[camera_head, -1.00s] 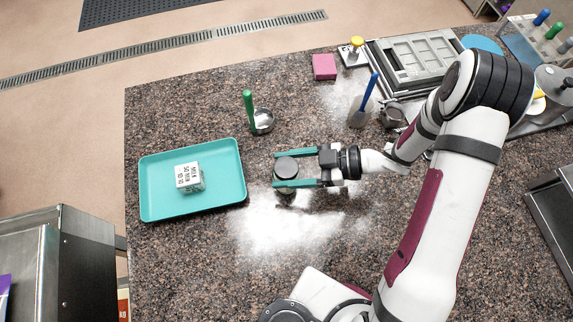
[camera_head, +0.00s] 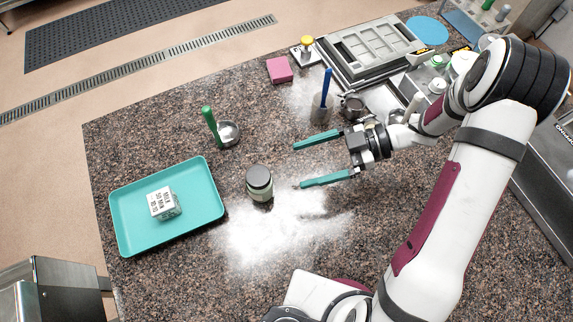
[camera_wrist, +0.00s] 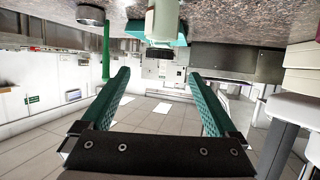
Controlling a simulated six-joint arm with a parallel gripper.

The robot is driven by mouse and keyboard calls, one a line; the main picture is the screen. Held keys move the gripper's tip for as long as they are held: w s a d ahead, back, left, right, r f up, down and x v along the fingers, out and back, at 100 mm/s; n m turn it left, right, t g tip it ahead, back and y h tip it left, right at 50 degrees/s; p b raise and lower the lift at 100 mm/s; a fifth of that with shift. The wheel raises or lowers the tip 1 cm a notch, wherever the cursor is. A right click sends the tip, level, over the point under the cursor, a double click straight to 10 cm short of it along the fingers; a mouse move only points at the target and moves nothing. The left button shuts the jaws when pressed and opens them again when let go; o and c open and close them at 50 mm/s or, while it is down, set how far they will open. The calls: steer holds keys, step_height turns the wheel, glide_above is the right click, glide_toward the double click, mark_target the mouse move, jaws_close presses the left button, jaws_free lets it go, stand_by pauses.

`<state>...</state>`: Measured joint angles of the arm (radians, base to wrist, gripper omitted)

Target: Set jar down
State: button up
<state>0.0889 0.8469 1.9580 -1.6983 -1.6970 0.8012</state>
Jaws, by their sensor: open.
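The jar (camera_head: 259,186), grey-green with a dark lid, stands upright on the speckled counter, to the right of the teal tray. My gripper (camera_head: 296,166) is open and empty, to the right of the jar, with clear space between its fingertips and the jar. In the wrist view the two teal fingers of my gripper (camera_wrist: 165,75) are spread with nothing between them. The jar (camera_wrist: 163,20) also shows there, beyond the fingertips at the top, cut off by the frame edge.
The teal tray (camera_head: 120,215) holds a labelled white block (camera_head: 163,203). A green-handled ladle (camera_head: 228,132) lies behind the jar. A blue-handled tool (camera_head: 325,92), a pink block (camera_head: 279,70) and a grey metal mould tray (camera_head: 345,72) are farther back. The counter in front of the jar is clear.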

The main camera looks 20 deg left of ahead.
steer(key=w+d+r+m+t+h, duration=0.1)
steer(key=w+r+m+t+h, duration=0.2)
steer(key=w+t, duration=0.4)
steer(key=w+d+r+m+t, duration=0.25)
steer(key=w+m+t, duration=0.25)
steer(key=w, duration=0.5)
steer(key=s+d+r+m+t+h, duration=0.1)
steer(key=d+r+m+t+h, duration=0.15)
steer(key=d+m+h, duration=0.35)
steer(key=d+r+m+t+h, duration=0.1)
steer(key=d+r+m+h, duration=0.3)
steer(key=d, duration=0.4)
steer(key=s+d+m+g+h, duration=0.15)
steer(key=s+m+g, duration=0.55)
steer(key=s, duration=1.1)
steer(key=s+a+m+g+y, duration=0.1)
steer(key=s+a+m+y, duration=0.1)
steer(key=s, duration=0.4)
steer(key=s+a+m+g+y, duration=0.1)
steer(key=s+a+m+y, duration=0.1)
steer(key=s+a, duration=0.3)
steer(key=shift+s+f, duration=0.35)
steer(key=shift+s, duration=0.05)
